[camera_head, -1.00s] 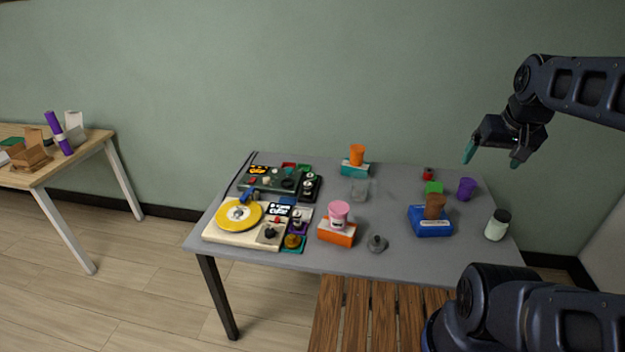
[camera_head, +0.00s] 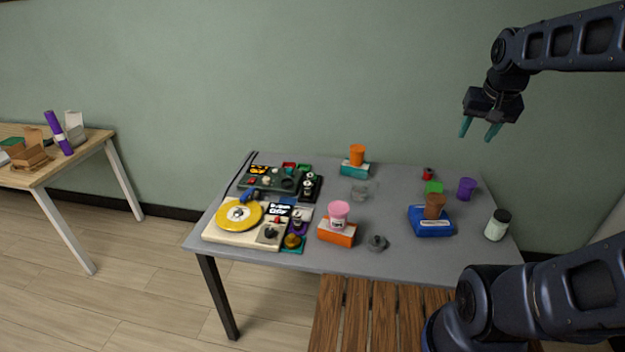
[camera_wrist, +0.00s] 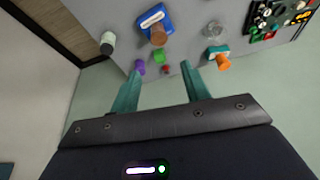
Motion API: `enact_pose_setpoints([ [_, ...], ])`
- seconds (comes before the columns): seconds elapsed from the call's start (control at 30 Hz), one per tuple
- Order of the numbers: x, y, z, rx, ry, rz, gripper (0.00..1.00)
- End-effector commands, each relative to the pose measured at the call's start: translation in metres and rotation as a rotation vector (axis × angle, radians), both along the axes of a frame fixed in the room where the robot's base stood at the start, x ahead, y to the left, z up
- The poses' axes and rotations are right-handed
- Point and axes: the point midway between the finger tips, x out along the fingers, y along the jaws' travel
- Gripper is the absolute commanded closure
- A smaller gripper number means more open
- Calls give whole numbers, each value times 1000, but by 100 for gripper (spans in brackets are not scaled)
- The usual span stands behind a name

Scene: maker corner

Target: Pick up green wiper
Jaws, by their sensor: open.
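A small green block-like thing (camera_head: 434,188), which I take for the green wiper, lies on the right part of the grey table, behind a blue box with a brown cup on it. It also shows in the wrist view (camera_wrist: 159,57), between my fingertips in the picture but well beyond them. My gripper (camera_head: 478,132) is open and empty, high above the back right of the table, apart from everything. Its two teal fingers also show spread in the wrist view (camera_wrist: 161,76).
A purple cup (camera_head: 466,189) stands right of the green thing and a small red item (camera_head: 428,174) behind it. The blue box (camera_head: 430,228) with the brown cup (camera_head: 435,206) is in front. A white jar with a dark lid (camera_head: 497,225) stands near the right edge.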

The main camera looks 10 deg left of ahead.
Motion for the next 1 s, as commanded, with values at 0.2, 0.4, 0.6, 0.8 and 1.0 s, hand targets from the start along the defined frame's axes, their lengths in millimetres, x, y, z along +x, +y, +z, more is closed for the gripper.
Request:
enact_pose_setpoints([
  [0.2,62,25,4,17,35,-59,53],
  [0.4,116,54,0,25,59,-120,53],
  [0.6,169,91,-13,26,76,-179,53],
  [0.8,219,134,-33,19,88,-239,53],
  [1.0,263,185,-63,10,92,-293,53],
])
